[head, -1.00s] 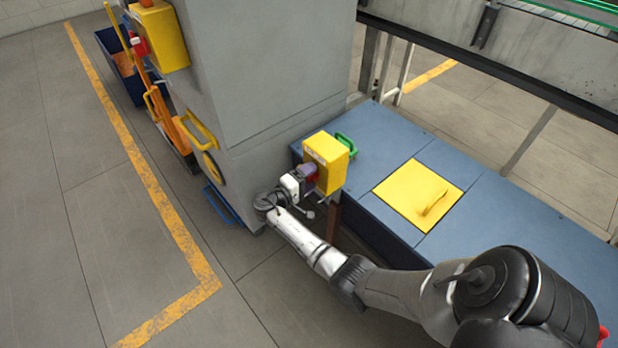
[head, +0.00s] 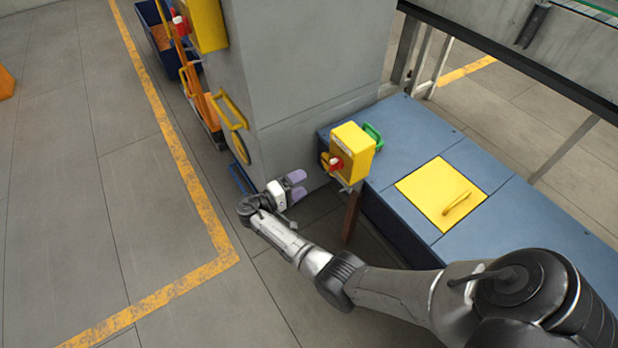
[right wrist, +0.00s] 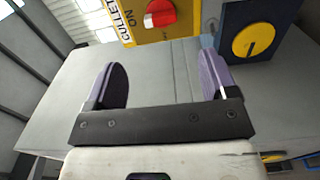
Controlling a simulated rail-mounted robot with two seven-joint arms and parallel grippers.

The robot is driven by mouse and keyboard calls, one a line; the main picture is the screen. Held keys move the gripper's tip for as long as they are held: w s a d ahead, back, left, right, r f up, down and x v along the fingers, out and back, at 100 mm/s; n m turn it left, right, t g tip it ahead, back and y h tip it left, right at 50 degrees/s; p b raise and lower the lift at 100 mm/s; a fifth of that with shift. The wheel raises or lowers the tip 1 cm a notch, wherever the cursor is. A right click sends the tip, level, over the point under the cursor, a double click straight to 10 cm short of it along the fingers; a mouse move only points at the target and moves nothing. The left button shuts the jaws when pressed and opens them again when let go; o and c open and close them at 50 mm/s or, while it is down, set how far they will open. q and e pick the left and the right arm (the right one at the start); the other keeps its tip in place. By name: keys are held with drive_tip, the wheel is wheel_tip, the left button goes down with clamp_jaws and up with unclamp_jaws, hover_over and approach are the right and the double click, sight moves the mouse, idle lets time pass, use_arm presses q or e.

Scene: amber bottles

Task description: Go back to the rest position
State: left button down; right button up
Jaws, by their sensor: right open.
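My right gripper (head: 298,186) is open and empty in the head view, with purple finger pads. It is left of a yellow box (head: 352,152) with a red knob (head: 336,164), and there is a clear gap between them. In the right wrist view the two open fingers (right wrist: 163,85) have nothing between them. My left gripper is in neither view.
A blue bench (head: 405,135) with a yellow lidded panel (head: 428,187) and a green handle (head: 373,136) is at the right. A grey pillar (head: 300,60) stands behind the gripper, with a yellow handle (head: 230,110) on its side. Grey floor (head: 70,200) at the left is open.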

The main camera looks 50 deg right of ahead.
drive_tip(key=shift+w+a, duration=0.15)
drive_tip(key=shift+a, duration=0.25)
idle(0.4)
